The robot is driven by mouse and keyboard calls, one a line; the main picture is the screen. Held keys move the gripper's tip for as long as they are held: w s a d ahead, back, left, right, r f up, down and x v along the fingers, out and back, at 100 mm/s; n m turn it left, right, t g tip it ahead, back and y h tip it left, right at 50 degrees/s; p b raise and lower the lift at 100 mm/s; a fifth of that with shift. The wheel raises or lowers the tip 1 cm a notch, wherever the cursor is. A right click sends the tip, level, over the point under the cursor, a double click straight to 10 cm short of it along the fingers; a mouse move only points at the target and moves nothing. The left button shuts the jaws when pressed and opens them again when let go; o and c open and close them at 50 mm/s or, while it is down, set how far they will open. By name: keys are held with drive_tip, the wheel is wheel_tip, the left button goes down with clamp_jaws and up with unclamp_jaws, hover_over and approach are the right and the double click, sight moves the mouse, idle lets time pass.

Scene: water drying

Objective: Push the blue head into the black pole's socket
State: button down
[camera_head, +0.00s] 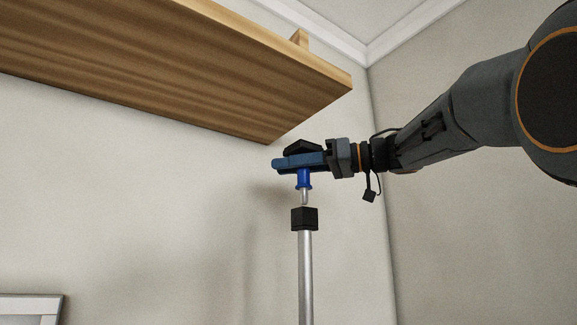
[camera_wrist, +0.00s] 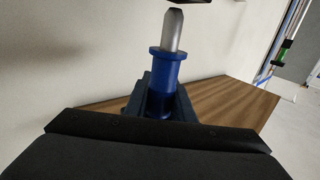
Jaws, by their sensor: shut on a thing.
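The blue head (camera_head: 304,180) is a blue collar with a silver tip pointing down. My gripper (camera_head: 298,163) is shut on it and holds it upright above the pole. The black socket (camera_head: 304,219) sits on top of the upright silver pole (camera_head: 305,275). The silver tip ends at or just above the socket's top and looks roughly in line with it. In the wrist view the blue head (camera_wrist: 164,73) stands between the fingers with its silver tip toward the upper edge, where a small part of the dark socket (camera_wrist: 190,2) shows, seemingly slightly apart.
A wooden shelf (camera_head: 200,65) overhangs at the upper left, close above and left of my gripper. Walls stand behind and at the right. A white-framed object (camera_head: 30,308) shows at lower left. Space around the pole is clear.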

drive_tip(key=shift+f+b, duration=1.15)
drive_tip(key=shift+f, duration=1.05)
drive_tip(key=c, duration=1.4)
unclamp_jaws()
drive_tip(key=shift+c, duration=0.2)
drive_tip(key=b+v, duration=0.3)
drive_tip(key=v, duration=0.4)
drive_tip(key=shift+d, duration=0.4)
